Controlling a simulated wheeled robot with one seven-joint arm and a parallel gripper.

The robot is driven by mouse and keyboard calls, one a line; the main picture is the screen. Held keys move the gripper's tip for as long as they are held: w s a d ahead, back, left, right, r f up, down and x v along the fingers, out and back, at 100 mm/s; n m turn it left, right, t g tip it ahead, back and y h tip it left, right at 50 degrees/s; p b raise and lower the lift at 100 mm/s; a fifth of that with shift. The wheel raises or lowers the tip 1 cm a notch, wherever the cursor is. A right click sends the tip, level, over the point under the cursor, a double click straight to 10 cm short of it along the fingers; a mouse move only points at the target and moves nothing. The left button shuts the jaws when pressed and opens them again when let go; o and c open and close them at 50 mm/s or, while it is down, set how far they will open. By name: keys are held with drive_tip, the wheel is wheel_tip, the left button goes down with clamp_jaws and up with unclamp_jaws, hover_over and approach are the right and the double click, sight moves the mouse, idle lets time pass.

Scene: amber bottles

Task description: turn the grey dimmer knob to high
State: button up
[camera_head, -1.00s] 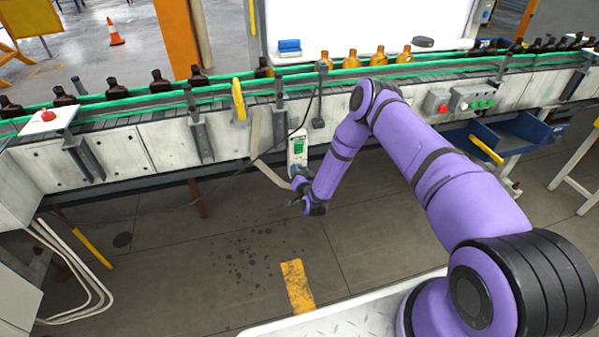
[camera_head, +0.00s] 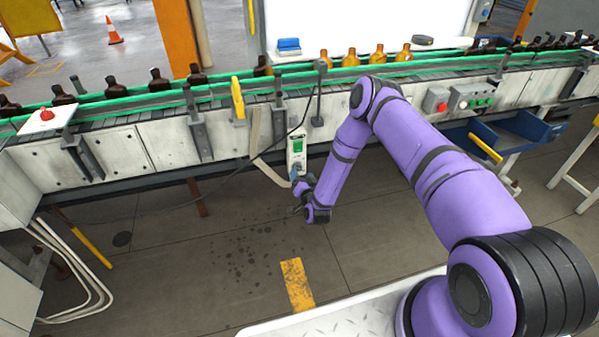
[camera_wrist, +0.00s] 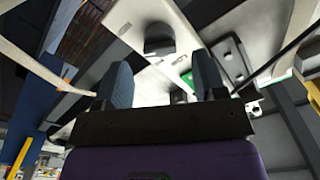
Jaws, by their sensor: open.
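The white control box (camera_head: 298,146) with a green display hangs on the front of the conveyor. In the wrist view, its pale face (camera_wrist: 190,28) carries a dark grey round knob (camera_wrist: 158,40), which I take to be the dimmer knob. My gripper (camera_wrist: 161,66) is open, with its two blue-grey fingers apart and nothing between them. The knob shows beyond the fingertips, roughly in line with the gap. In the head view, my gripper (camera_head: 297,181) is at the lower end of the box, and the knob cannot be made out clearly there. The knob's setting is not readable.
A conveyor with green rails (camera_head: 150,100) carries several brown and amber bottles. A dark cable runs near the box. The floor below is clear.

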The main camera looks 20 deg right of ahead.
drive_tip(key=s, duration=0.6)
drive_tip(key=shift+s, duration=0.4)
